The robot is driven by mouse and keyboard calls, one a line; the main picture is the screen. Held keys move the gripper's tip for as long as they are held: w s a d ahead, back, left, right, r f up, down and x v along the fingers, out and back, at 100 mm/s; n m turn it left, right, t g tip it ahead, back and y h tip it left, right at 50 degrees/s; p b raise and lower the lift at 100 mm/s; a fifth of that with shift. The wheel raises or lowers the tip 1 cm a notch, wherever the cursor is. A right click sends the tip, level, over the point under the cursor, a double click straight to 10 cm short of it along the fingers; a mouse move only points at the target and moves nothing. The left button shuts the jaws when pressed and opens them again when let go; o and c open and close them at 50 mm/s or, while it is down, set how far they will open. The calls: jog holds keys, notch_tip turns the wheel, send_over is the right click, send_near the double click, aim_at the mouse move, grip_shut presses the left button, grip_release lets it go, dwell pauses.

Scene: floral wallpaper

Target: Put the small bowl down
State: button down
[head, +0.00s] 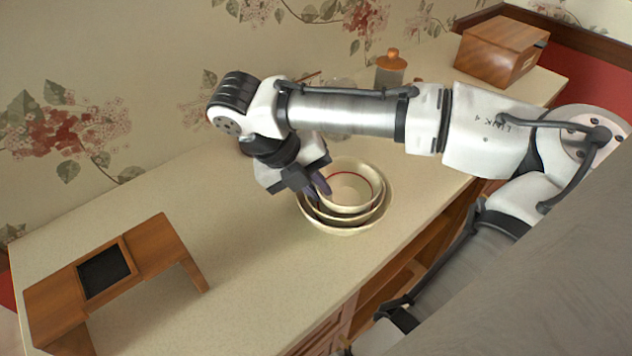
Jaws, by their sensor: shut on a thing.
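The small bowl (350,187), cream with a red line inside, is the uppermost of a nested stack of bowls on the countertop. It sits inside a larger cream bowl (378,212), with the rim of the largest bowl (345,230) showing lowest. My gripper (322,185) is shut on the left rim of the small bowl, reaching in from the left. Whether the small bowl's base touches the bowl under it is hidden.
A wooden stand (155,243) with a dark inset panel stands at the left of the counter (245,265). A wooden bread box (500,50) and a jar with an orange lid (390,68) stand at the back. The counter between stand and bowls is clear.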

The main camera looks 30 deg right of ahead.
jog(key=shift+f, duration=0.3)
jog(key=c, duration=1.8)
grip_release()
jog(key=shift+r, duration=0.7)
jog(key=p+v, duration=1.1)
jog(key=v, duration=0.1)
jog(key=shift+f, duration=0.1)
